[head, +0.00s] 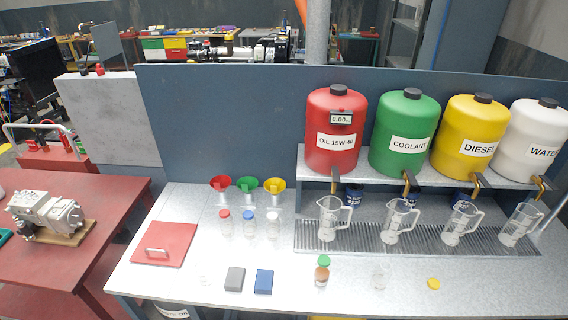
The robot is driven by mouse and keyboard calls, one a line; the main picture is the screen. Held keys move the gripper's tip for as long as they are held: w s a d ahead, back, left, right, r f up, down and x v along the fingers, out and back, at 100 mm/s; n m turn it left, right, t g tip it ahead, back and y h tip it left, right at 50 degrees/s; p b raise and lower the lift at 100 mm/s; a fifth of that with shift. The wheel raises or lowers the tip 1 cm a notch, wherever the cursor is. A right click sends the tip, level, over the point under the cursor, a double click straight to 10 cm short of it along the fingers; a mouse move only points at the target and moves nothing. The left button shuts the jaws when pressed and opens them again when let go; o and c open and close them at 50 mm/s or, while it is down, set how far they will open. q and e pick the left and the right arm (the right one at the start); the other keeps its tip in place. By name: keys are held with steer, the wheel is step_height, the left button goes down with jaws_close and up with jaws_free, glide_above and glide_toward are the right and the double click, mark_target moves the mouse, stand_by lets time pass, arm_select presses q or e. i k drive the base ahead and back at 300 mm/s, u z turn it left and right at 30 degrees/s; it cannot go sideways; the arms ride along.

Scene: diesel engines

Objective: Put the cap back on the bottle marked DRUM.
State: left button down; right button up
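A small bottle with brownish contents (321,277) stands near the front of the pale bench, with a green cap (323,261) at its top. To its right is a small clear, colourless container (378,279) with no coloured cap visible on it. A yellow cap (433,284) lies on the bench further right, apart from both. Three small bottles stand further back, with a red cap (224,214), a blue cap (248,215) and a whitish cap (273,217). No DRUM marking is readable on any bottle. Neither of my grippers is in view.
Clear jugs (333,219) stand on a grated drip tray (366,238) below red, green, yellow and white tanks (337,130). Coloured funnels (247,184) stand behind the capped bottles. Grey (234,279) and blue (264,281) blocks and a red plate (165,243) lie left. The front right bench is mostly clear.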

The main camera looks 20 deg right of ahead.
mark_target(382, 272)
steer(key=z, duration=1.8)
